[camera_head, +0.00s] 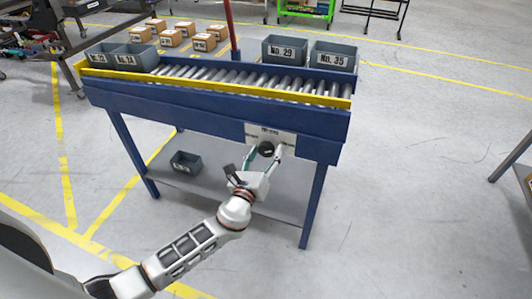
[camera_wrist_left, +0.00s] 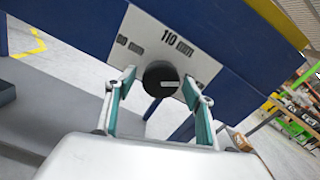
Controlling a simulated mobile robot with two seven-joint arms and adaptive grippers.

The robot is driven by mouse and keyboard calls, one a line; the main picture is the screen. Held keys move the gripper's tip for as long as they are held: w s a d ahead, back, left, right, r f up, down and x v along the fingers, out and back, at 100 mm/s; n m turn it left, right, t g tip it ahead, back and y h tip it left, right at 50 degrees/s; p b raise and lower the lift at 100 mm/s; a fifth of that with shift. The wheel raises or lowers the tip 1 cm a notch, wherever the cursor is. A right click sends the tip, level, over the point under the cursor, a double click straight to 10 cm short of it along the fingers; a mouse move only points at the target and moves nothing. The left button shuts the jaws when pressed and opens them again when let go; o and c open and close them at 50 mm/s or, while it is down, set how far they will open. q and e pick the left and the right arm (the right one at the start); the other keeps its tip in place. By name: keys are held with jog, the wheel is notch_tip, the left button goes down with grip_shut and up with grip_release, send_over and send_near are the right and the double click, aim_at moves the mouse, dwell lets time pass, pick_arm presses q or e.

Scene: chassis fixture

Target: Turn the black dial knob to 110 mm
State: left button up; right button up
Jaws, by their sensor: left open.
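The black dial knob (camera_head: 266,149) sits on a white plate (camera_head: 284,137) on the blue front side of the roller conveyor. In the left wrist view the knob (camera_wrist_left: 160,79) is round and dark, with a small light mark on its face. The plate (camera_wrist_left: 148,38) reads "110 mm" above the knob; its smaller markings are too blurred to read. My left gripper (camera_head: 265,153) is open, with one finger on each side of the knob; I cannot tell whether either finger touches it. My right gripper is not in view.
The conveyor's yellow rail (camera_head: 215,85) runs above the plate. A small dark bin (camera_head: 186,162) sits on the lower shelf. The blue front leg (camera_head: 313,205) stands right of my left gripper.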

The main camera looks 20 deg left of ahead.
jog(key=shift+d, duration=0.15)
pick_arm(q)
jog(key=c, duration=1.1)
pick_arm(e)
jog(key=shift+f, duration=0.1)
